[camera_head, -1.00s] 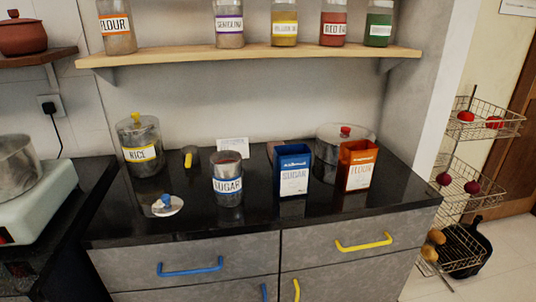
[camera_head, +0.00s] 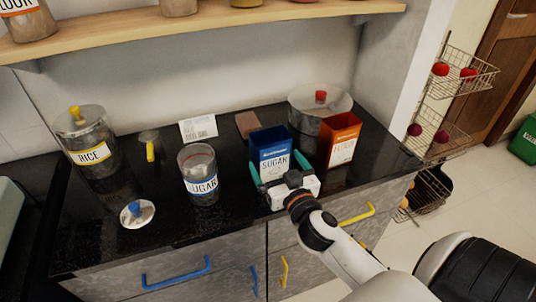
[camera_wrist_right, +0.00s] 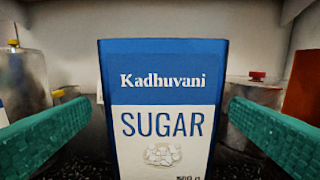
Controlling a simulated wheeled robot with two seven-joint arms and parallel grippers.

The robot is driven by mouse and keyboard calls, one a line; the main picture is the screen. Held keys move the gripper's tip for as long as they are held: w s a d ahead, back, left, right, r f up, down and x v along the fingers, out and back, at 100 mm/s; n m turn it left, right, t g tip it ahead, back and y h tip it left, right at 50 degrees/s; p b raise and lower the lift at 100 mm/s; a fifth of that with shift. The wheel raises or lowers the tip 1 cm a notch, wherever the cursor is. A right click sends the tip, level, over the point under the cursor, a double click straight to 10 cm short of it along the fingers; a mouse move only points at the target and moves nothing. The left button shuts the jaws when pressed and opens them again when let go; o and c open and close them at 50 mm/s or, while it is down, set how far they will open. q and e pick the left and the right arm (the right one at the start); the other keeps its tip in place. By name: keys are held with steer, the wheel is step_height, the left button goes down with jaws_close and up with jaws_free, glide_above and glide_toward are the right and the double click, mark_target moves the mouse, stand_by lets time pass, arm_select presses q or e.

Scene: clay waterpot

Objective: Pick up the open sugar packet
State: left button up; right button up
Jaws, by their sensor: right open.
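The open sugar packet (camera_head: 270,143) is a blue and white upright box on the black counter. Its printed front fills the middle of the right wrist view (camera_wrist_right: 162,110). My right gripper (camera_head: 279,172) is at the packet's front, with its green fingers open and apart. In the right wrist view one finger shows on each side of the packet, with gaps between, so they do not appear to touch it. The lower part of the packet is hidden behind the gripper in the head view. My left gripper is not in view.
An orange flour packet (camera_head: 341,140) stands close on the right, with a lidded metal pot (camera_head: 311,103) behind. A sugar jar (camera_head: 199,173) stands on the left, with a loose blue-knobbed lid (camera_head: 137,213) and a rice jar (camera_head: 88,143). A shelf (camera_head: 120,32) runs above.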

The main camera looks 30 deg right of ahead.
steer(key=x, duration=0.7)
steer(key=shift+w+d+f, duration=0.1)
steer(key=shift+f, duration=0.2)
steer(key=c, duration=1)
step_height(320, 180, up, 10)
steer(key=p, duration=0.2)
steer(key=shift+r, duration=0.1)
